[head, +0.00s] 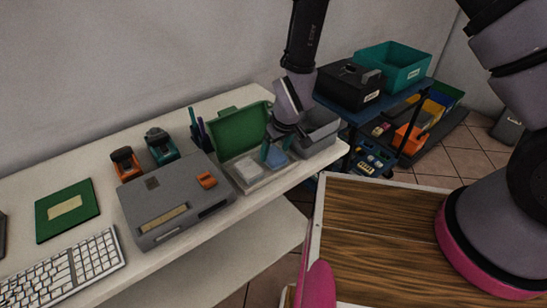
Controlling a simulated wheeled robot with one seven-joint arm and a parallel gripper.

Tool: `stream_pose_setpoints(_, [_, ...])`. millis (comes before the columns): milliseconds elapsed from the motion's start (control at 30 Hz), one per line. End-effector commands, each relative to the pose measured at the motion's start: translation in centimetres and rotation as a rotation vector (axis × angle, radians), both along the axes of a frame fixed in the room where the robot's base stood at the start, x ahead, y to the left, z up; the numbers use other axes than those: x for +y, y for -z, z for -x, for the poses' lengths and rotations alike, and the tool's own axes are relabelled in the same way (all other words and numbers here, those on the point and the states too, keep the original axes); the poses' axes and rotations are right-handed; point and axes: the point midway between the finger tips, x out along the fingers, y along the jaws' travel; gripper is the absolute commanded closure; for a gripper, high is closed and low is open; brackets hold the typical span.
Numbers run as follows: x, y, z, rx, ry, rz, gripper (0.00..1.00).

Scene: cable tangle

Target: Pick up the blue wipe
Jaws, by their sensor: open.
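The blue wipe (277,160) lies in the right part of a shallow open case (262,182) with a raised green lid (240,131), near the desk's front edge. A pale square pad (248,167) lies to its left in the same case. My gripper (275,151) points down just above the blue wipe and is open. Its fingers cover part of the wipe's far side. I cannot tell whether the fingertips touch it.
A grey bin (319,134) stands close on the right of my gripper. A large grey device (172,204) sits left of the case. Pens (198,129) stand behind it. A keyboard (70,268) lies farther left. A cart with black (346,86) and teal bins (397,65) stands beyond the desk.

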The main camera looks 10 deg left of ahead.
Motion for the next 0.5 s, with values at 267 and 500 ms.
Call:
stream_pose_setpoints(267, [0.4,1.8,-0.4,0.000,0.000,0.000,0.12])
stream_pose_setpoints(500, [0.4,1.8,-0.4,0.000,0.001,0.000,0.51])
